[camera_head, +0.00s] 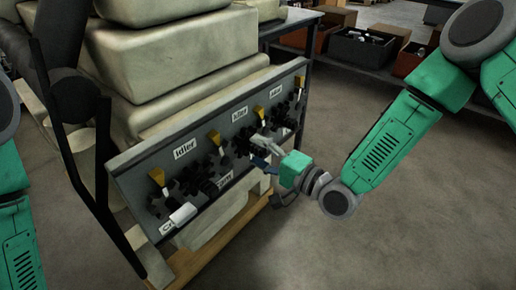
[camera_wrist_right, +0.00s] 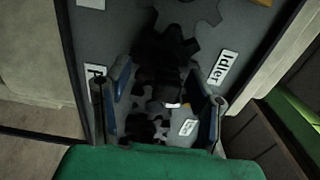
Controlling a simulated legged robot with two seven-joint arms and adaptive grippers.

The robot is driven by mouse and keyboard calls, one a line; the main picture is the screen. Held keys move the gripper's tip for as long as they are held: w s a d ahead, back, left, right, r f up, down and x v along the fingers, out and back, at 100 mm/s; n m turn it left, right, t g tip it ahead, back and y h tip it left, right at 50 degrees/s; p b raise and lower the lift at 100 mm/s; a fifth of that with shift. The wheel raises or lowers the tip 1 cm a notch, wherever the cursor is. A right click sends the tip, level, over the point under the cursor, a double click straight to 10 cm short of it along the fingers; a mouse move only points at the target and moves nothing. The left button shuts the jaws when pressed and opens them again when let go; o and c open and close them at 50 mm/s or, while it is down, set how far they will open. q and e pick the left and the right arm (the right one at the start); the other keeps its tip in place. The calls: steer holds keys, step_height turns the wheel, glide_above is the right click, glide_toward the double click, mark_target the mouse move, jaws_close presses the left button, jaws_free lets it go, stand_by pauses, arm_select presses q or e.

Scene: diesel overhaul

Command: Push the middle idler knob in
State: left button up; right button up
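A grey panel (camera_head: 140,175) carries several white "Idler" labels, black gears and yellow-topped levers. The middle label (camera_head: 240,113) sits above black gears (camera_head: 243,138), which my right gripper partly hides. An Idler label (camera_wrist_right: 222,67) also shows in the right wrist view. My right gripper (camera_head: 263,158) is at the panel's right half. In the right wrist view its two blue-grey fingers (camera_wrist_right: 160,82) are spread on either side of a dark gear or knob (camera_wrist_right: 158,75). Whether they touch it is unclear. The middle idler knob cannot be singled out among the dark parts. My left gripper is out of view.
A large cream engine body (camera_head: 180,60) rises behind the panel. A white piece (camera_head: 183,214) protrudes at the panel's lower left. Bins (camera_head: 360,48) stand on a shelf at the back right. The floor right of the panel is clear.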

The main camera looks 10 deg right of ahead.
steer(key=shift+o, duration=0.7)
steer(key=shift+r, duration=0.2)
steer(key=shift+d, duration=0.1)
steer(key=p+v, duration=0.1)
steer(key=v, duration=0.5)
steer(key=shift+s+d+p, duration=0.25)
steer(key=shift+s+p, duration=0.1)
steer(key=shift+f, duration=0.1)
